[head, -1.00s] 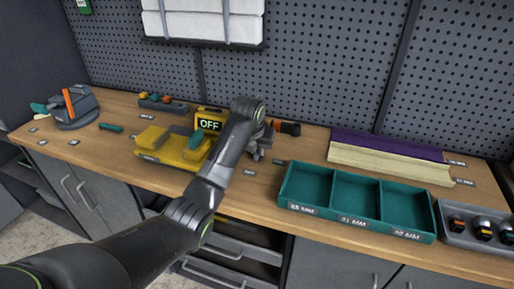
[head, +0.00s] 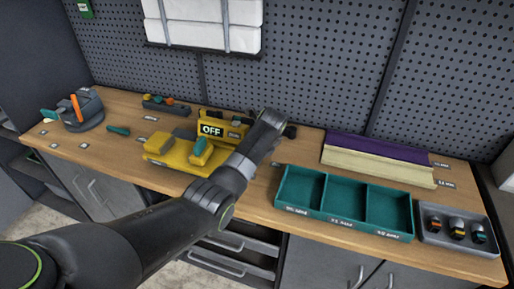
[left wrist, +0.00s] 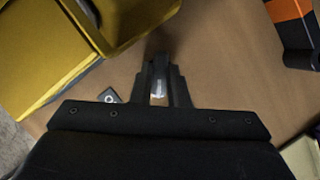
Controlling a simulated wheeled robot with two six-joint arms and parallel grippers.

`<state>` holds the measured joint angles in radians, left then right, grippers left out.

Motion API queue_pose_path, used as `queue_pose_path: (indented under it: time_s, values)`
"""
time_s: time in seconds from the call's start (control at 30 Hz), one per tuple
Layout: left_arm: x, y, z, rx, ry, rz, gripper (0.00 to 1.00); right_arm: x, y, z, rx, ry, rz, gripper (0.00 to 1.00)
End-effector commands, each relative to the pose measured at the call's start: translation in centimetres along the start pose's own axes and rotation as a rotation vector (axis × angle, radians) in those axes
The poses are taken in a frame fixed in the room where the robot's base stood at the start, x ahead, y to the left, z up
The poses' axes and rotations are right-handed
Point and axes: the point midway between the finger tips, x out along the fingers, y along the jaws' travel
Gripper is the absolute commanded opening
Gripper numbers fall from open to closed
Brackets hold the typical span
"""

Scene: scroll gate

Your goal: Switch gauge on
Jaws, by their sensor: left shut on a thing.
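The yellow gauge (head: 212,130) stands at the back of the bench, and its display reads OFF. In the left wrist view yellow parts (left wrist: 50,50) fill the upper left. My left gripper (left wrist: 158,92) points down beside them, its fingers shut on a small pale grey piece that I cannot identify. In the head view my own arm hides the fingers and part of the gauge's right side. My right gripper is not in view.
A teal tray with three empty compartments (head: 319,217) stands to the right. A grey tray (head: 487,248) holds three small items. Purple and cream bars lie behind. An orange and black item (left wrist: 291,20) lies right of my gripper. A grey holder (head: 84,111) stands far left.

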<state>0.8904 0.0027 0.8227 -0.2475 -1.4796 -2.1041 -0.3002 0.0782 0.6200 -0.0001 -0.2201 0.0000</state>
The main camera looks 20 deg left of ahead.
Motion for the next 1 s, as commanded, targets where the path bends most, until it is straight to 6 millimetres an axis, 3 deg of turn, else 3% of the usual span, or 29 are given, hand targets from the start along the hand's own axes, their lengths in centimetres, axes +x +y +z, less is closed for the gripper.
queue_pose_path:
  time_s: [0.23, 0.5, 1.0]
  values:
    - [0.1, -0.2, 0.0, -0.213, -0.001, 0.09, 0.0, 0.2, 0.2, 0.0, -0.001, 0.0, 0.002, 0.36]
    - [0.4, -0.4, 0.0, -0.43, -0.001, 0.177, 0.0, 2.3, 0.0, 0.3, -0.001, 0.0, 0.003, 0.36]
    - [0.2, -0.5, 0.1, -0.642, 0.0, 0.264, 0.0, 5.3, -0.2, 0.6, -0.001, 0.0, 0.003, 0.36]
